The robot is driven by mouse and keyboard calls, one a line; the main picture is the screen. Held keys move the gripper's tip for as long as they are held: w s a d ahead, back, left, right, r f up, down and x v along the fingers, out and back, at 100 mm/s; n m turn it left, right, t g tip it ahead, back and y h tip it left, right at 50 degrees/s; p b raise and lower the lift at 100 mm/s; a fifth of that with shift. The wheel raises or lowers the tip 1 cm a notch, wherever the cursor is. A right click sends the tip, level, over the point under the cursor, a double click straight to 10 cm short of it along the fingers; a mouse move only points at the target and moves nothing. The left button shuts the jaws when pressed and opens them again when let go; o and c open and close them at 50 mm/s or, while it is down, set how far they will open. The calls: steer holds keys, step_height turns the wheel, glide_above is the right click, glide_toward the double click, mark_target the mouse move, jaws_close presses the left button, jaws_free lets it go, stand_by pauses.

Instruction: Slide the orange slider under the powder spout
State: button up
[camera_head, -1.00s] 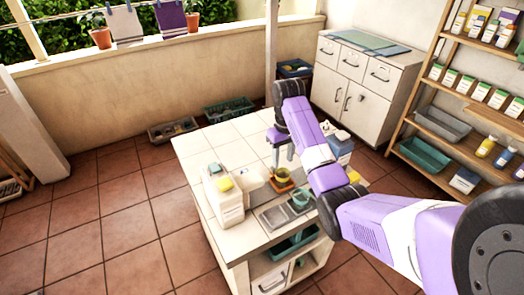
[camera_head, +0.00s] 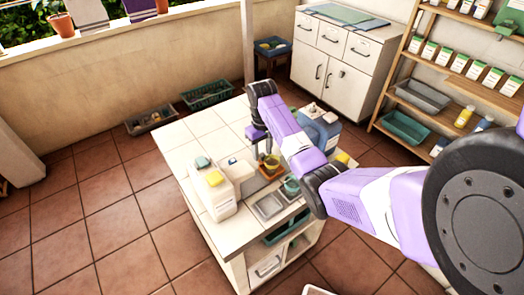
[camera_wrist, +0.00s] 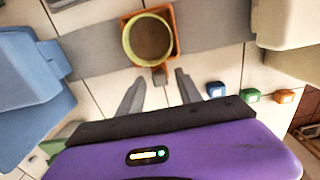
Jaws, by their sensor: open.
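The orange slider (camera_head: 270,171) lies on the tiled counter with a yellow-rimmed cup (camera_head: 271,161) in it. In the wrist view the slider (camera_wrist: 174,48) is at the top centre, sitting on a grey strip. The cup (camera_wrist: 150,40) stands in it, and its short orange handle (camera_wrist: 160,77) points towards my gripper. My gripper (camera_wrist: 157,82) is open and empty, its fingertips to either side of the handle's end; contact cannot be told. In the head view my gripper (camera_head: 262,147) is just behind the slider. I cannot make out the powder spout for certain.
A white dispenser (camera_head: 212,197) stands left of the slider and a blue container (camera_head: 320,133) to the right. A green cup (camera_head: 291,187) and a grey tray (camera_head: 269,206) are near the front. Small coloured blocks (camera_wrist: 250,96) lie right of my gripper.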

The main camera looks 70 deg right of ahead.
steer(key=shift+f, duration=0.15)
jaws_close()
stand_by(1.4)
